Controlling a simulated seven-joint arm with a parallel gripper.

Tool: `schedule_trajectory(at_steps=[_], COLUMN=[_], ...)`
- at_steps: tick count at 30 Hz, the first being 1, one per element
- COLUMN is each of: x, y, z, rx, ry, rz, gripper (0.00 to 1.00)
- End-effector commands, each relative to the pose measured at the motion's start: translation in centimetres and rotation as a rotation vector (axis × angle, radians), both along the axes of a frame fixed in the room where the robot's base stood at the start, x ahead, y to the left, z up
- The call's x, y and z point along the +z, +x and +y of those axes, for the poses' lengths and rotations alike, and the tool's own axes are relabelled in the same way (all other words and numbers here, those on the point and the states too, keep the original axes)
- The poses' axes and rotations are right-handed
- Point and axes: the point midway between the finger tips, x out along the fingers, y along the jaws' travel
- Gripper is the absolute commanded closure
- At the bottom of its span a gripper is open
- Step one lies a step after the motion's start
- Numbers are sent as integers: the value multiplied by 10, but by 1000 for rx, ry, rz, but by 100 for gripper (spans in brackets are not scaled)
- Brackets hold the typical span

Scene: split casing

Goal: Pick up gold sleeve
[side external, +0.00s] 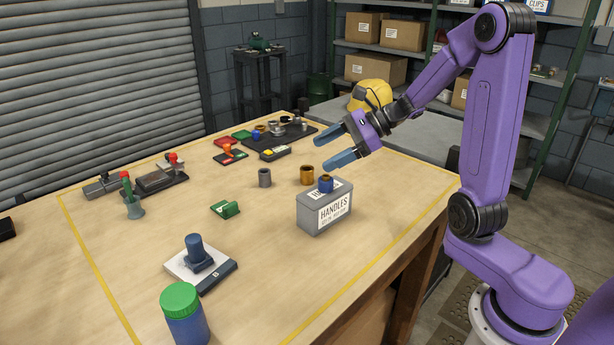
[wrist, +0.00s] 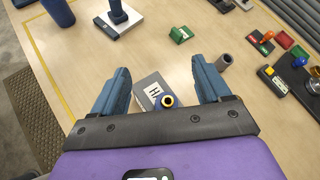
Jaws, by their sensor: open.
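A gold-brown sleeve (side external: 307,175) stands upright on the table, just behind a grey box labelled HANDLES (side external: 324,208). In the wrist view I cannot make this sleeve out; my right finger may cover it.
A grey sleeve (side external: 264,178) stands left of the gold-brown one. A green part (side external: 225,209) lies farther left. A dark tray (side external: 282,136) with several small parts lies at the back. A blue jar with green lid (side external: 184,315) stands at the front. Open table lies between.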

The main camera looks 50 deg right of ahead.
Motion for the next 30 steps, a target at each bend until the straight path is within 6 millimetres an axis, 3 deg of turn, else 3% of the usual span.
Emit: schedule_trajectory(at_steps=[6, 17, 30], x=[-1, -4, -99], y=[16, 6, 7], z=[-68, -154, -149], rx=[-361, -765, -751], ry=[149, 328, 325], rz=[26, 18, 24], gripper=[24, 24, 24])
